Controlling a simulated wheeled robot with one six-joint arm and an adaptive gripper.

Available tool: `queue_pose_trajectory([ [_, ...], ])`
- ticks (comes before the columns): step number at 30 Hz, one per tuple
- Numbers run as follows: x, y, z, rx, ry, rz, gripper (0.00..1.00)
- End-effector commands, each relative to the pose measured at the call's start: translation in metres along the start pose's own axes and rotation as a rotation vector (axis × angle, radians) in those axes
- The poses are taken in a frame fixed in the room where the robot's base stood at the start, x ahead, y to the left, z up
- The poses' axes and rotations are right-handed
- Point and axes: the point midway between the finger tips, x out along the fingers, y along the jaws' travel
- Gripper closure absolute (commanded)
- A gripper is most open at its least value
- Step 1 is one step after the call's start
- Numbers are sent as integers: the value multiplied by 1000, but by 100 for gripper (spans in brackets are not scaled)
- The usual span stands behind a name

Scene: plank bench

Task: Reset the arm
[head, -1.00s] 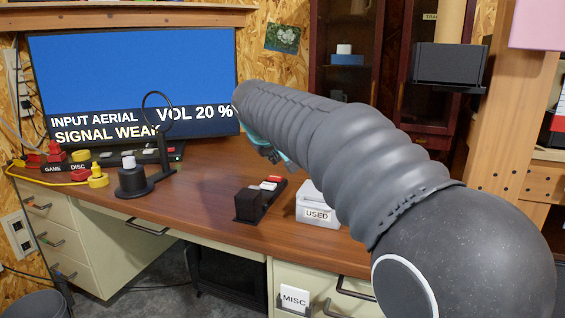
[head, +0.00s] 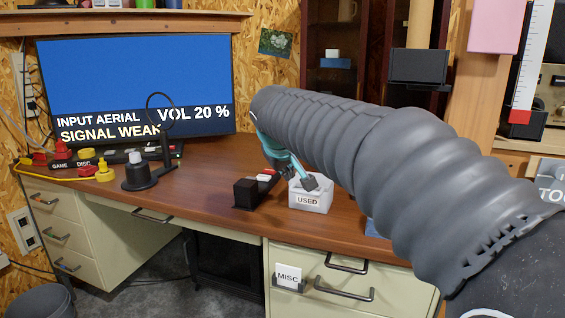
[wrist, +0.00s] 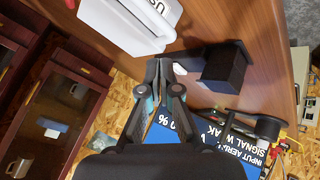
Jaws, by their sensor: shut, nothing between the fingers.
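My arm reaches in from the right in the head view. The USED box also shows there (wrist: 120,28), close beside the fingertips. I cannot tell the exact height of the fingers above the box. The gripper's upper part is hidden behind the arm in the head view.
A black block (head: 246,193) with red and white pieces behind it stands left of the USED box. The screen (head: 130,88) stands behind. The desk's middle (head: 205,190) is clear.

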Motion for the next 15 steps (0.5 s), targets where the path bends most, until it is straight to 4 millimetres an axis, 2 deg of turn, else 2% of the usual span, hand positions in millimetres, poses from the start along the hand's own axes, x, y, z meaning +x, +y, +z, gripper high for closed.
queue_pose_trajectory([
  [5,-14,11,42,58,-28,-18,100],
  [8,-24,15,77,105,-49,-34,100],
  [11,-36,16,123,168,-77,-54,100],
  [15,-51,8,190,263,-114,-84,100],
])
